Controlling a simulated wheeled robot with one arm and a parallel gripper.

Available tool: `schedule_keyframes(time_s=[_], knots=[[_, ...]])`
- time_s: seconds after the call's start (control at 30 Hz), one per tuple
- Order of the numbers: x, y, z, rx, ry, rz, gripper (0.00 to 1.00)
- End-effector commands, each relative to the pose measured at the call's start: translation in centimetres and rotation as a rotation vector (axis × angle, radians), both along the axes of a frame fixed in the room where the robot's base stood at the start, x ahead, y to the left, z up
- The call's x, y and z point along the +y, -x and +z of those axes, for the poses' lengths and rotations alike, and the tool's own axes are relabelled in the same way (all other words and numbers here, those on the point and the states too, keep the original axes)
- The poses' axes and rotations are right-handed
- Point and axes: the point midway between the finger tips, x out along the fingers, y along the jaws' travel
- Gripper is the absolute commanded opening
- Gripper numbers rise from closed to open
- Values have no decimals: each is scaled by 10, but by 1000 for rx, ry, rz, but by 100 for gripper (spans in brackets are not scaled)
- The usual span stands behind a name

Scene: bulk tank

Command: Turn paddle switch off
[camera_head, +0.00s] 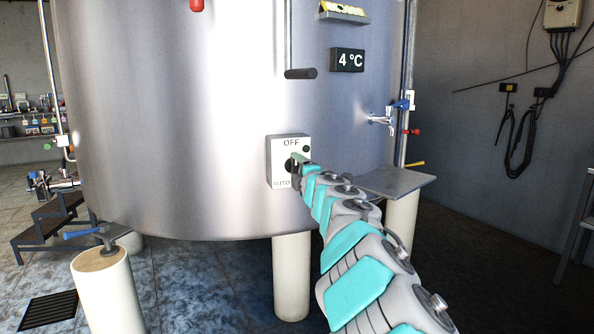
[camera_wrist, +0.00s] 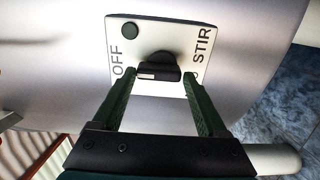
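The paddle switch (camera_wrist: 160,68) is a black knob in the middle of a pale square panel (camera_wrist: 150,32) on the steel tank. In the wrist view, "OFF" is at the panel's left and "STIR" at its right. A small reddish-white mark shows at the paddle's left end, on the OFF side. In the head view the panel (camera_head: 275,150) has "OFF" at the top and "AUTO" at the bottom. My gripper (camera_wrist: 159,74) is open, its two dark green fingers on either side of the paddle with gaps showing. It also reaches the panel in the head view (camera_head: 297,163), partly hiding the switch.
A dark round button (camera_wrist: 129,31) sits in the panel's corner near OFF. A black-handled rod (camera_head: 301,73) hangs above the panel. A tap (camera_head: 384,118) and a grey shelf (camera_head: 398,181) are to the right. The tank wall left of the panel is clear.

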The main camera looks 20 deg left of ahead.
Motion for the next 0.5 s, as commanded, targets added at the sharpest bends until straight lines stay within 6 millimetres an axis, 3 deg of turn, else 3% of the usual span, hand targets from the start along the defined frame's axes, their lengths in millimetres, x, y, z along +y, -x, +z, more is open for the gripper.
schedule_keyframes(time_s=[0.2, 0.5], knots=[[0, 0, 1, 0, -1, -1, 100], [-1, 1, 1, 0, -1, -1, 100]])
